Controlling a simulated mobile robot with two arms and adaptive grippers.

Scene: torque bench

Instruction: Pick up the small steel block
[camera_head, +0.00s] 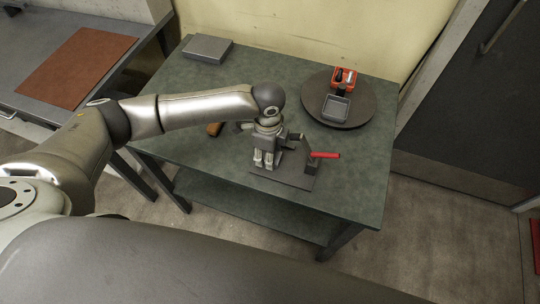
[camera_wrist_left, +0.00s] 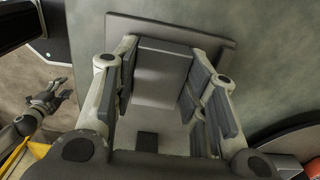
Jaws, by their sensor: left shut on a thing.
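My left gripper (camera_head: 265,163) points down over a dark base plate (camera_head: 295,180) on the green bench. In the left wrist view, its two fingers (camera_wrist_left: 162,92) press from both sides on a grey block (camera_wrist_left: 163,65), the small steel block, with the plate (camera_wrist_left: 210,38) behind it. In the head view, the gripper mostly hides the block. I cannot tell whether the block still touches the plate. My right gripper (camera_wrist_left: 46,100) shows small at the left of the left wrist view, fingers apart and empty, away from the bench.
A fixture with a red handle (camera_head: 325,155) stands at the plate's right. A round dark turntable (camera_head: 358,108) carries a red bin (camera_head: 344,72) and a grey tray (camera_head: 336,108). A flat grey box (camera_head: 207,48) lies at the back left. The bench's front left is clear.

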